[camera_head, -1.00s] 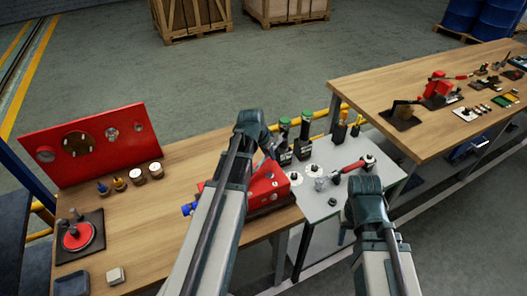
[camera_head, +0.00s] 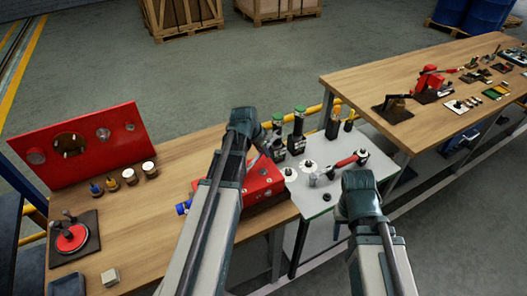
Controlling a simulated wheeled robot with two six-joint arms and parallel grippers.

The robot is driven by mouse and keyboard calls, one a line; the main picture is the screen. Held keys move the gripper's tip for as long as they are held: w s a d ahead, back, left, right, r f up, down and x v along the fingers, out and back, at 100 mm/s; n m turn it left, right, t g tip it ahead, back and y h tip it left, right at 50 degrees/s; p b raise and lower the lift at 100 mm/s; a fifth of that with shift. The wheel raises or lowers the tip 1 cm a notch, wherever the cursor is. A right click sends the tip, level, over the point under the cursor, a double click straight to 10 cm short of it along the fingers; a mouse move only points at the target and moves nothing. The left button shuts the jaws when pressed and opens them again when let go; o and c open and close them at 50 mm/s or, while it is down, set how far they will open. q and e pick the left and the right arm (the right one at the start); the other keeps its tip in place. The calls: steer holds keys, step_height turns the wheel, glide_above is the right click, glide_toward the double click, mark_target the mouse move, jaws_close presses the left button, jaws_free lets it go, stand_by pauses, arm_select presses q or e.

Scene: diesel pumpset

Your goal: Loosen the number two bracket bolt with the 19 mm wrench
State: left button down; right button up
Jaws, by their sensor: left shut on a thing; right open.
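My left gripper (camera_head: 268,140) reaches over the red block (camera_head: 262,184) at the wooden bench's right end. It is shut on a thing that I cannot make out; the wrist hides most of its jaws. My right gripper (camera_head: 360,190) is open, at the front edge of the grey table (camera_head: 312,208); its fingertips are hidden. A tool with a red handle (camera_head: 346,162) lies on the grey table, beyond my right gripper. Small dark-topped round parts stand near it. I cannot pick out the number two bracket bolt or the 19 mm wrench at this size.
A red upright panel (camera_head: 78,143) and small jars (camera_head: 130,176) are on the wooden bench (camera_head: 150,215). Another bench (camera_head: 370,82) with several parts stands at right.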

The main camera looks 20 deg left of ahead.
arm_select(q)
steer(key=shift+f, duration=0.25)
steer(key=shift+f+b, duration=0.35)
steer(key=shift+b, duration=0.25)
steer(key=a+n+y, duration=0.3)
steer(key=a+n, duration=0.6)
steer(key=a, duration=0.1)
steer(key=shift+s+a+y, duration=0.15)
steer(key=shift+s+y, duration=0.15)
steer(key=shift+s, duration=0.15)
